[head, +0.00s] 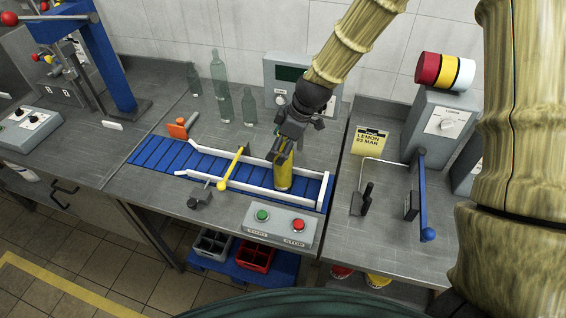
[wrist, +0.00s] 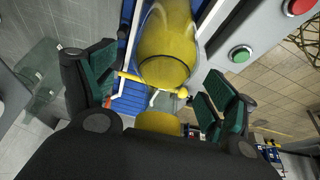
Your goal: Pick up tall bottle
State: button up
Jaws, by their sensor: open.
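A yellow bottle (head: 283,176) stands at the right end of the blue conveyor (head: 180,165), between white guide rails. My gripper (head: 282,154) is above it, pointing down, and partly hides its top. In the wrist view the yellow bottle (wrist: 168,48) shows between the open fingers of my gripper (wrist: 158,88); the green pads stand apart from it on both sides. A tall, clear greenish glass bottle (head: 219,75) stands on the bench behind the conveyor. Two shorter glass bottles stand on either side of it, the left one (head: 194,79) and the right one (head: 249,106).
A yellow lever (head: 234,163) crosses the conveyor. A start/stop box (head: 280,224) stands in front and a grey control box (head: 290,85) behind. An orange-handled tool (head: 178,129) lies left. A blue lever (head: 424,200) and a lamp-topped machine (head: 438,120) stand right.

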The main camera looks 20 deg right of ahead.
jog(key=shift+w+a+f, duration=0.1)
jog(key=shift+a+f, duration=0.05)
jog(key=shift+f, duration=0.4)
jog(key=shift+r, duration=0.1)
grip_shut()
